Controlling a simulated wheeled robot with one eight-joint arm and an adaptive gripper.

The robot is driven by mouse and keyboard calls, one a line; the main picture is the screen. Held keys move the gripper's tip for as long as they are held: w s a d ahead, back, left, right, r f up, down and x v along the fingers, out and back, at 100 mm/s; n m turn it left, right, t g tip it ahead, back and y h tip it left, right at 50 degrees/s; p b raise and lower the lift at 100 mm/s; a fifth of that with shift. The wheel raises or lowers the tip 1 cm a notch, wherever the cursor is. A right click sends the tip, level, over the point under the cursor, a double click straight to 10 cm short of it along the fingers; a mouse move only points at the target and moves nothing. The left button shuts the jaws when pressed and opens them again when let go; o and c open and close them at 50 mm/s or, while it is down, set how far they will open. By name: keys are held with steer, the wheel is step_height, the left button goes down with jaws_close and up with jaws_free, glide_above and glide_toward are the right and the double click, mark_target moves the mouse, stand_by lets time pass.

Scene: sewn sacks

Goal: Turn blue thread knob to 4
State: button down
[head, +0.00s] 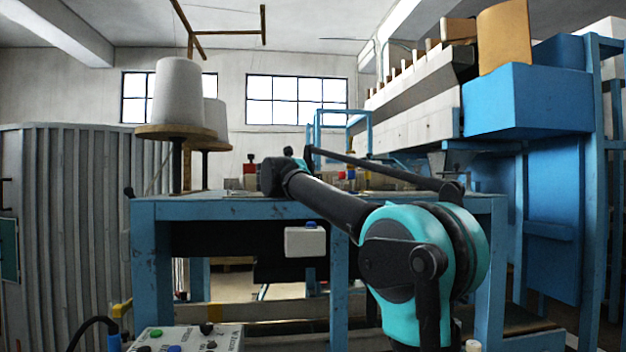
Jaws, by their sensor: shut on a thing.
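Several small coloured parts stand on the blue-framed machine table. My black and teal arm reaches from the lower right up over the table's front edge. Its far black joint is at the table top, left of the blue part. I cannot make out my gripper's fingers; they seem hidden behind the arm, so contact with the knob does not show.
Large white thread cones (180,92) stand on wooden discs at the left of the table (230,208). A white box (305,241) with a blue button hangs below the edge. A control panel (190,339) is at lower left. Blue machinery (530,100) fills the right.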

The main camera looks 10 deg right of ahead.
stand_by(0.4)
steer(key=c, duration=1.3)
jaws_free()
steer(key=shift+c, duration=0.2)
steer(key=v, duration=1.2)
